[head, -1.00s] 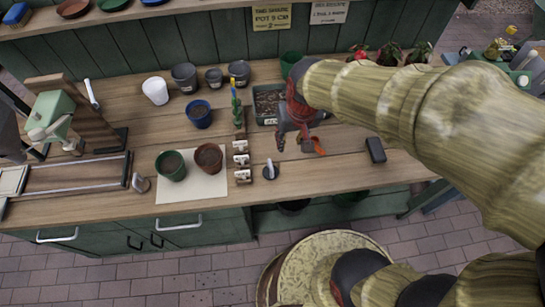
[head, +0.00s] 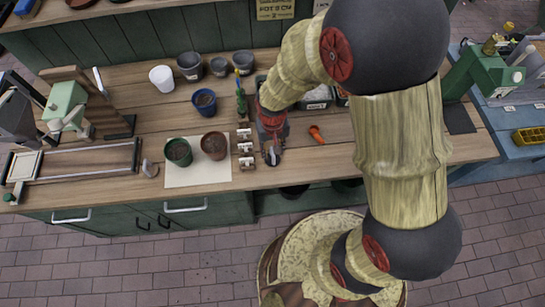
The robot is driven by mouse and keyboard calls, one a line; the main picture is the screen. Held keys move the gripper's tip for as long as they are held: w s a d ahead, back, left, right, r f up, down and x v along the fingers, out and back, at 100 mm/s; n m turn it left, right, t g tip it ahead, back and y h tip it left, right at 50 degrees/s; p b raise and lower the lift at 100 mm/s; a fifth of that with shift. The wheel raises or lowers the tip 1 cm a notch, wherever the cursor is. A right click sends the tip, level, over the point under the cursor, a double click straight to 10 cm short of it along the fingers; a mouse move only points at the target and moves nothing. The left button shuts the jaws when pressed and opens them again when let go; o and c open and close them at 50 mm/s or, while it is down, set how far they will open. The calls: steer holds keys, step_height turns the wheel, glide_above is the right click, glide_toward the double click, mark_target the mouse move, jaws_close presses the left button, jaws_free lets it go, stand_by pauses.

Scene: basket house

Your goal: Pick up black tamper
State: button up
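The black tamper (head: 272,157), with a pale upright handle, stands near the front edge of the wooden bench, right of the small white-topped pieces. My gripper (head: 272,153) points down right over it, with its fingers close around the handle. The gripper and wrist cover much of the tamper. I cannot tell whether the fingers touch or press on the handle. The tamper appears to be still on the bench.
Several small pieces (head: 246,148) stand in a row close left of my gripper. An orange scoop (head: 316,134) lies to the right. Two soil-filled pots (head: 179,152) (head: 214,145) stand on a cream sheet (head: 197,178). My arm hides the bench's right-middle part.

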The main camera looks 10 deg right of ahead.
step_height(320, 180, down, 2)
steer(key=shift+f, duration=0.1)
steer(key=c, duration=0.3)
steer(key=c, duration=0.4)
jaws_close()
